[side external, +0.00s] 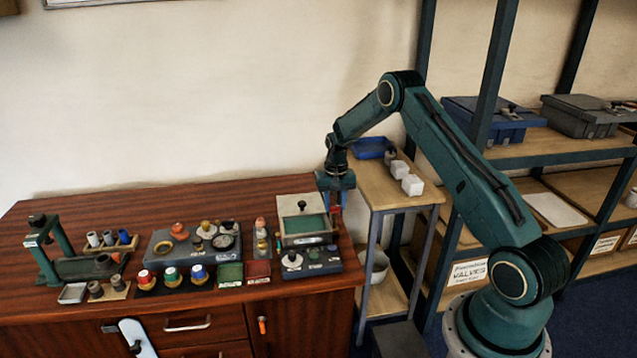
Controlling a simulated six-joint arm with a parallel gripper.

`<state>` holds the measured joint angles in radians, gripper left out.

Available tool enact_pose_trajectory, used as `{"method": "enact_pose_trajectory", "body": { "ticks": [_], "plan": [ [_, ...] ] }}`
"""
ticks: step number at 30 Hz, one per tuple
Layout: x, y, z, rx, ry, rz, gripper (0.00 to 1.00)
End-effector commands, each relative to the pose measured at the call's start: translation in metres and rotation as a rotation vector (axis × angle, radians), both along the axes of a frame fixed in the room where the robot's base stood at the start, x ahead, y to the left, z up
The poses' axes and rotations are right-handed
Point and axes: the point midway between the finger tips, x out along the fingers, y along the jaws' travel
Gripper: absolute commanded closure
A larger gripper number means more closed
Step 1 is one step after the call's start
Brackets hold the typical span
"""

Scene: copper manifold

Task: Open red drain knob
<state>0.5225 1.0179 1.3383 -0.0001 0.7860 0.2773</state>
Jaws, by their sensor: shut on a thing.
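My gripper (336,208) points down at the right side of a pale box with a green inside (303,220), near the right end of the wooden bench. Its fingers are shut on a small red part (337,211), which looks like the red drain knob. The fingers hide most of it, so I cannot tell how far it is turned. Below the box is a dark base (311,265) with a white-and-black knob (292,260) on its left.
Left of the box stand a small stand with an orange top (261,236), a grey panel with knobs and a gauge (195,245), and coloured caps (171,274). A green press (50,250) is at far left. A side table with white blocks (411,184) is close right.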

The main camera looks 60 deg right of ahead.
Motion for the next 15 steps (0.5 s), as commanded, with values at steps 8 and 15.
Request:
{"method": "enact_pose_trajectory", "body": {
  "ticks": [8,15],
  "plan": [
    [0.0004,-0.0001,0.0008,-0.001,-0.001,-0.003,0.88],
    [0.0003,-0.0001,0.0005,-0.001,-0.001,-0.002,0.44]
  ]
}}
